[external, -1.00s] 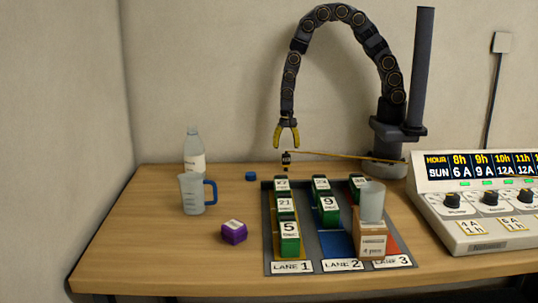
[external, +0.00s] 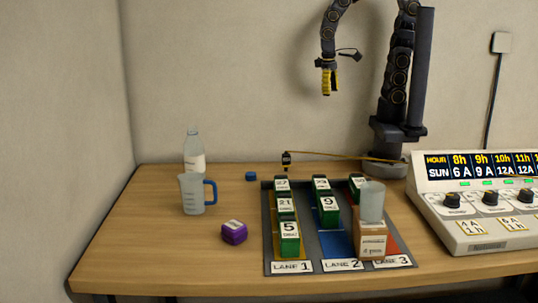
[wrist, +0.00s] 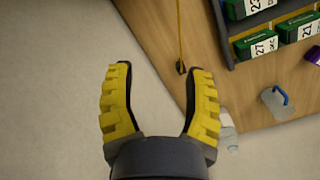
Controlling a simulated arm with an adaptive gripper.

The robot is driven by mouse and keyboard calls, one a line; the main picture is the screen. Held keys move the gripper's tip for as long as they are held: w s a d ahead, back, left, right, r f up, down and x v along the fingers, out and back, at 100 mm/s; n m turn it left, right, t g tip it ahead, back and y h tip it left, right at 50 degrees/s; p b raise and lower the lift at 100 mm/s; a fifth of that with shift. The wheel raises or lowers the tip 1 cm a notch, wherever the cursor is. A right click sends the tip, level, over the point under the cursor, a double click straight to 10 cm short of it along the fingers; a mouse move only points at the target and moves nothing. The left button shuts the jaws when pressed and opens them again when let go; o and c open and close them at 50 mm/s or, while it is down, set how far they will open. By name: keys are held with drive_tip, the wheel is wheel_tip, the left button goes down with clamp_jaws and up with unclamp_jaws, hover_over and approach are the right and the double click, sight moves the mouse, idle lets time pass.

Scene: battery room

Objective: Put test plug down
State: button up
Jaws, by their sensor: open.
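The test plug (external: 286,159) is a small black piece on the end of a yellow cable. It is at the back of the table (external: 150,215), behind the lane 1 blocks, apart from my gripper. In the wrist view the plug (wrist: 181,68) shows beyond the right finger, near the table's edge. My gripper (external: 329,90) is open and empty, high above the back of the table and to the right of the plug. In the wrist view its yellow fingers (wrist: 162,70) are spread with nothing between them.
A lane tray (external: 270,250) holds numbered green blocks (external: 290,240); a cardboard box (external: 370,243) with a clear cup (external: 372,200) stands at its front right. A jug (external: 192,195), bottle (external: 194,155), blue cap (external: 251,176) and purple block (external: 234,232) stand left. A control panel (external: 485,205) is right.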

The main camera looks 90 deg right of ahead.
drive_tip(key=s+r+n, duration=0.3)
drive_tip(key=s+n, duration=0.3)
drive_tip(key=s, duration=0.3)
drive_tip(key=shift+s+r+n, duration=0.3)
drive_tip(key=shift+r+n, duration=0.05)
drive_tip(key=shift+n, duration=0.05)
drive_tip(key=shift+d, duration=0.1)
idle(0.3)
